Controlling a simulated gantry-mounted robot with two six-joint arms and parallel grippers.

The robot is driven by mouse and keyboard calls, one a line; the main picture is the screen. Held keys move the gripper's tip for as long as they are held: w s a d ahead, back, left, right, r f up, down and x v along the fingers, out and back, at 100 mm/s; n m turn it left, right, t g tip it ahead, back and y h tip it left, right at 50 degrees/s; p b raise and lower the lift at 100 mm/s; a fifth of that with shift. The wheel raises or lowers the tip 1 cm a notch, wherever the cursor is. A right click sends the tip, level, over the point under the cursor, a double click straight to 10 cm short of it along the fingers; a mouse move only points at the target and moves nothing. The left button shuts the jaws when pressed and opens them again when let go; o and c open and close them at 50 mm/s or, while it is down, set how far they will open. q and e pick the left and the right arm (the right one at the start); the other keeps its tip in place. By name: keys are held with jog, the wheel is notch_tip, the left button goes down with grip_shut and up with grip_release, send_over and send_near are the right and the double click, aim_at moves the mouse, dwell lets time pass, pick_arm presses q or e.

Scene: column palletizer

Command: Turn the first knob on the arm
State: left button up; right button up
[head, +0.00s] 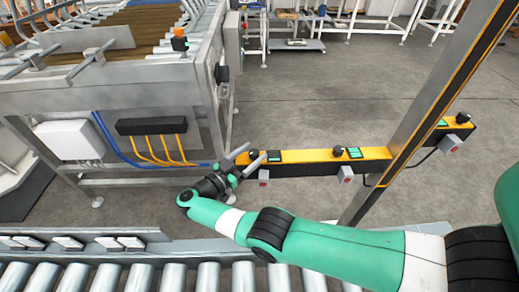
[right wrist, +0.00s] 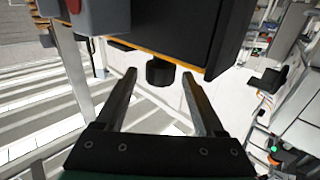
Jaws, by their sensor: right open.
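The arm is a yellow-orange bar (head: 310,155) with a dark side, reaching across the head view. Its first black knob (head: 254,154) sits at the bar's left end. My right gripper (head: 257,150) is open at that end, its two fingers pointing toward the knob. In the right wrist view the black knob (right wrist: 160,72) shows between the open fingertips (right wrist: 159,76), with a gap on each side; I see no contact. Other black knobs show farther along the bar, one near the middle (head: 337,152) and one at the right end (head: 462,118). My left gripper is not in view.
A slanted metal post (head: 425,95) crosses the bar on the right. Small grey boxes with red parts (head: 346,174) hang under the bar. A roller conveyor (head: 140,277) runs along the front, and a metal machine frame (head: 185,90) stands left.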

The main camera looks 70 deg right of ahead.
jog(key=b+v, duration=0.4)
jog(key=v, duration=0.3)
jog(key=shift+a, duration=0.2)
